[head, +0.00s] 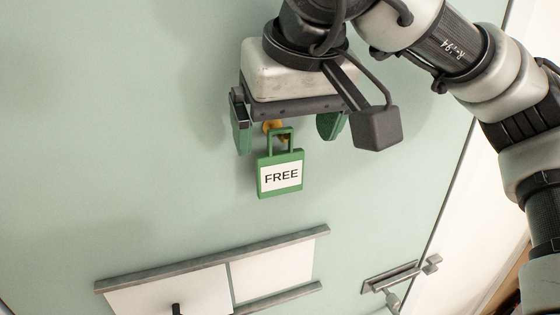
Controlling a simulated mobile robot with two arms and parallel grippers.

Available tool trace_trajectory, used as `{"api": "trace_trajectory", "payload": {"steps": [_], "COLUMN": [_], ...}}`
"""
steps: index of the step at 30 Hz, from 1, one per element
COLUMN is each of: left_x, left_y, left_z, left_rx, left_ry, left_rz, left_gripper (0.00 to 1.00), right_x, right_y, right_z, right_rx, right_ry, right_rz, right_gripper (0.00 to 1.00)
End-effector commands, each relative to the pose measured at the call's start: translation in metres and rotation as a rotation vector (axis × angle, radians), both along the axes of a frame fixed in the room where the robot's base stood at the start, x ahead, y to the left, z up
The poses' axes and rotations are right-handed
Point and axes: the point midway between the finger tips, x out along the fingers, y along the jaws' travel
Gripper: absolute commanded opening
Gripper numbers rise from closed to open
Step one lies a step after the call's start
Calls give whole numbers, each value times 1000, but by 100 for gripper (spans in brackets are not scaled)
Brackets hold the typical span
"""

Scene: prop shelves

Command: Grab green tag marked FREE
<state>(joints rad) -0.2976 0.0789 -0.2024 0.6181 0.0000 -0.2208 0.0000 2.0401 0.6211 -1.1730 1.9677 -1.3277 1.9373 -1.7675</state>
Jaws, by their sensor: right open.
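The green tag (280,177) has a white label reading FREE. It hangs upright by its green loop handle from a small orange-yellow hook on the pale green door. My right gripper (288,130) is open just above the tag, one finger left of the loop and the other right of it. The fingers look apart from the loop. The upper part of the hook is partly hidden by the gripper. My left gripper is not in view.
Below the tag, a grey-railed sliding sign (272,274) with white panels is fixed to the door (120,140). A metal door handle (392,275) is at the lower right near the door's edge. The door surface left of the tag is clear.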

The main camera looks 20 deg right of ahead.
Motion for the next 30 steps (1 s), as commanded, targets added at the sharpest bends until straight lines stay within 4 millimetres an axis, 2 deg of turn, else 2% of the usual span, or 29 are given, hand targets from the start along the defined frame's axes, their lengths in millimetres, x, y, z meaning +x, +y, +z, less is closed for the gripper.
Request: {"api": "trace_trajectory", "payload": {"steps": [1,3,9,15,25,30], "left_x": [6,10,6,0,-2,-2], "left_y": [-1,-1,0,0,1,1], "left_z": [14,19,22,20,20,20], "left_rx": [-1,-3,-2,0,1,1], "left_ry": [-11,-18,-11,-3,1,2], "left_rz": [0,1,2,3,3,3], "left_gripper": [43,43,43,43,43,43], "right_x": [4,9,15,15,15,15], "right_y": [1,2,2,3,3,3], "right_z": [-2,-13,-30,-31,-31,-31], "right_rx": [-3,-2,2,3,3,3], "right_ry": [6,5,0,0,0,0], "right_rz": [-1,-1,-2,-2,-1,-1], "right_gripper": [94,94,94,94,43,40]}}
